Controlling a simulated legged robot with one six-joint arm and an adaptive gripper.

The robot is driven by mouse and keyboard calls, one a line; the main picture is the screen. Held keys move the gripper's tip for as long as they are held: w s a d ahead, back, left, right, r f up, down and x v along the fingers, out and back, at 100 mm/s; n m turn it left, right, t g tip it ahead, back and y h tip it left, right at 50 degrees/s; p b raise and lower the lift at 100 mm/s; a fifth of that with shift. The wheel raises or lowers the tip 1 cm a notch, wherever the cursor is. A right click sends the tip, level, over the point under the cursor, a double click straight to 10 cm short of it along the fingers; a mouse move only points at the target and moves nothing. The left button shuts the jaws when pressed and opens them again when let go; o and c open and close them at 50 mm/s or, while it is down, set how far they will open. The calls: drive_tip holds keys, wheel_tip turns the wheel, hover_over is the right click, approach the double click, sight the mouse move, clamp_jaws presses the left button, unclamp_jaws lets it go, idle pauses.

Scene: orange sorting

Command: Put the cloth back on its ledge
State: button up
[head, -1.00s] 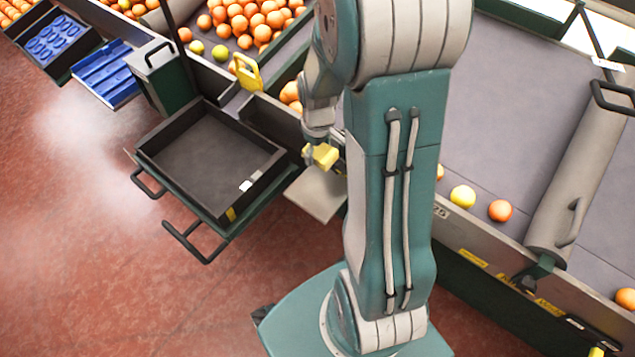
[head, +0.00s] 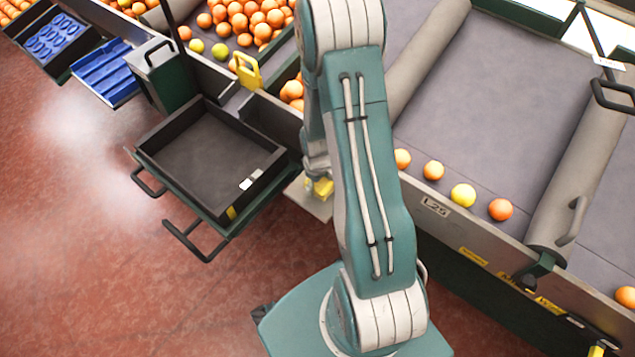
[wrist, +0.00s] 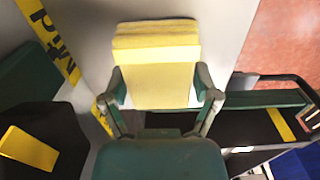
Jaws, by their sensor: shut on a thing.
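The yellow cloth (wrist: 155,75) looks like a folded block between the two fingers of my gripper (wrist: 160,92) in the wrist view. The fingers are shut on its sides. In the head view the cloth (head: 323,187) shows as a small yellow patch beside my arm, over the pale ledge (head: 304,201). My arm hides much of the gripper and part of the ledge there. The pale ledge surface (wrist: 225,35) lies behind the cloth in the wrist view. I cannot tell whether the cloth touches it.
A dark tray (head: 205,160) with handles stands just left of the ledge. A yellow bracket (head: 247,71) stands on the conveyor edge above it. Several oranges and a yellow fruit (head: 463,195) lie on the belt to the right. Red floor (head: 90,270) is open at lower left.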

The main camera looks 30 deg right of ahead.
drive_tip(key=shift+a, duration=0.1)
drive_tip(key=o, duration=1)
drive_tip(key=s+a+r+m+t, duration=0.1)
drive_tip(key=a+r, duration=0.2)
drive_tip(key=r, duration=1.1)
drive_tip(key=s+a+r+m+t, duration=0.1)
drive_tip(key=a+r+t, duration=0.15)
drive_tip(key=r, duration=1.05)
drive_tip(key=s+a+r, duration=0.2)
drive_tip(key=s+r, duration=0.1)
drive_tip(key=s+a+r+m+t, duration=0.1)
drive_tip(key=s+a+r, duration=0.1)
drive_tip(key=s+r, duration=0.2)
drive_tip(key=s+a+r+m+t, duration=0.1)
drive_tip(key=s+a+r, duration=0.1)
drive_tip(key=s+r, duration=0.1)
drive_tip(key=shift+s+a+r, duration=0.4)
drive_tip(key=shift+r, duration=0.2)
